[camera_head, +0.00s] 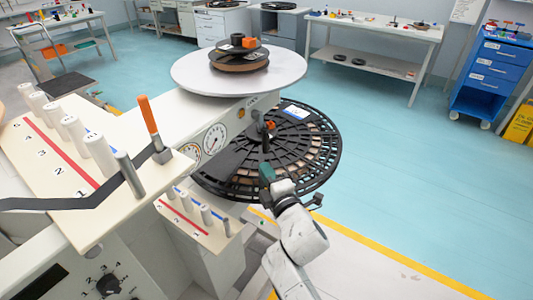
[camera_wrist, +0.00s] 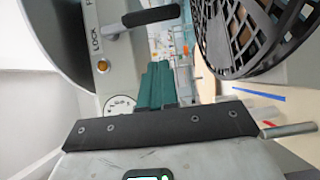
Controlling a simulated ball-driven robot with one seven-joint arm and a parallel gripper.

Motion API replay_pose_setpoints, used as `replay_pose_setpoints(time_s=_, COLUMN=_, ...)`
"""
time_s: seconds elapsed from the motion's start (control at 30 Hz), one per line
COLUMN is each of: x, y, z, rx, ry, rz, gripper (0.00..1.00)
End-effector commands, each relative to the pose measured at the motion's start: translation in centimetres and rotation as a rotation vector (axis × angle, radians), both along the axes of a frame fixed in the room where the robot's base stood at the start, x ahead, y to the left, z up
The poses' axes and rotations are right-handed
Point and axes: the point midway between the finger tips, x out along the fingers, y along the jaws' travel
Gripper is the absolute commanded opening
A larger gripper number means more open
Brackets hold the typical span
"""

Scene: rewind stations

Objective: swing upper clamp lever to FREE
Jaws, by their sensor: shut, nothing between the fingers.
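The clamp lever (camera_wrist: 150,17) is at the top of the wrist view, a black handle on a grey stem beside a panel marked LOCK. A second label is cut off at the picture's top edge. My gripper (camera_wrist: 160,66) is shut and empty, its green fingers pointing towards the panel. The lever shows just above the fingertips in the picture; I cannot tell whether they touch. I cannot make out the lever clearly there.
The slotted reel (camera_wrist: 240,35) stands close on the right in the wrist view. A round table (camera_head: 190,70) with small reels is above it. An orange-handled lever (camera_head: 148,115) and white rollers (camera_head: 98,150) are at left. The blue floor at right is clear.

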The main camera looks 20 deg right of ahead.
Motion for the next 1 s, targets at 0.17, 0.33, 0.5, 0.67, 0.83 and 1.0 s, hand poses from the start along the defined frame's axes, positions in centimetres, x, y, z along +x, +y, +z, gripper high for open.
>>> replay_pose_setpoints(time_s=0.17, x=3.6, y=0.2, z=0.0, rx=0.000, ry=-0.002, rz=0.001, gripper=0.00)
replay_pose_setpoints(time_s=0.33, x=5.8, y=-1.2, z=0.4, rx=0.002, ry=0.001, rz=-0.004, gripper=0.00)
replay_pose_setpoints(time_s=0.5, x=7.0, y=-2.2, z=0.2, rx=0.002, ry=0.000, rz=-0.001, gripper=0.00)
replay_pose_setpoints(time_s=0.67, x=7.3, y=-2.6, z=0.0, rx=0.001, ry=0.000, rz=0.000, gripper=0.00)
replay_pose_setpoints(time_s=0.83, x=7.3, y=-2.6, z=0.0, rx=0.001, ry=0.000, rz=0.000, gripper=0.00)
replay_pose_setpoints(time_s=1.0, x=7.3, y=-2.6, z=-0.1, rx=0.000, ry=0.000, rz=0.000, gripper=0.00)
